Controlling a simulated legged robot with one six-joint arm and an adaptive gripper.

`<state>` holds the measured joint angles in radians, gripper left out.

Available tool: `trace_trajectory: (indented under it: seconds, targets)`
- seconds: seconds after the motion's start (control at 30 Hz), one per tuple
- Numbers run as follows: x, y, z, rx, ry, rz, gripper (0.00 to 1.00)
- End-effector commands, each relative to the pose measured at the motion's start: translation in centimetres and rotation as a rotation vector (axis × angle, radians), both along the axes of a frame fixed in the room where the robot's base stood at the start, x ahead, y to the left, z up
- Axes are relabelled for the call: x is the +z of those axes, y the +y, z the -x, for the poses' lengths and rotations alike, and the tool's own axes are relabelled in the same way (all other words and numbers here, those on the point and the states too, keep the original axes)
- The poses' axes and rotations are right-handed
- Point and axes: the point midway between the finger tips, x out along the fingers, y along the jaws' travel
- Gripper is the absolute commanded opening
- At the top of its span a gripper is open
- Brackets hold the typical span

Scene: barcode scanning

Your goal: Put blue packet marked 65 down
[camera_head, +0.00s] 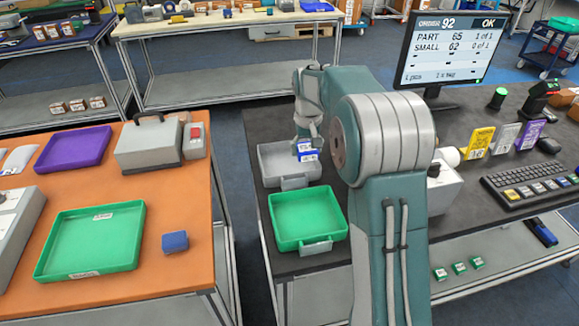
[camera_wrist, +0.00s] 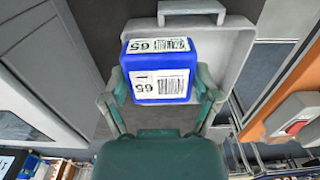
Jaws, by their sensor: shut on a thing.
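The blue packet marked 65 (camera_wrist: 158,85) has white barcode labels on two faces. My gripper (camera_wrist: 161,92) is shut on it, one finger on each side. In the head view the packet (camera_head: 307,153) shows below my gripper (camera_head: 308,140), over the grey tray (camera_head: 272,172) on the dark table. The tray also shows behind the packet in the wrist view (camera_wrist: 236,62). I cannot tell whether the packet touches the tray floor. My arm stands in front of part of the scene to the right of the tray.
A green tray (camera_head: 308,216) sits just in front of the grey one. A monitor (camera_head: 452,50) reads order 92, part 65, 1 of 1. A keyboard (camera_head: 530,185) is at right. The orange table (camera_head: 180,215) holds a small blue box (camera_head: 175,241) and a green tray (camera_head: 92,240).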

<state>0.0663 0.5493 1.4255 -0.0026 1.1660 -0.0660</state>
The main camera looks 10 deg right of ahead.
Motion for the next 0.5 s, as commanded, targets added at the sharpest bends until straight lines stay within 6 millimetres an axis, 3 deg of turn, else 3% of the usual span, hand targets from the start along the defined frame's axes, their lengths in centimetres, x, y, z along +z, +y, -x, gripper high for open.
trace_trajectory:
  seconds: [0.2, 0.5]
  targets:
    - [-3.7, 2.4, -2.2, 0.001, 0.002, 0.0, 0.23]
    - [-5.9, 3.7, -3.5, 0.0, 0.001, 0.0, 0.23]
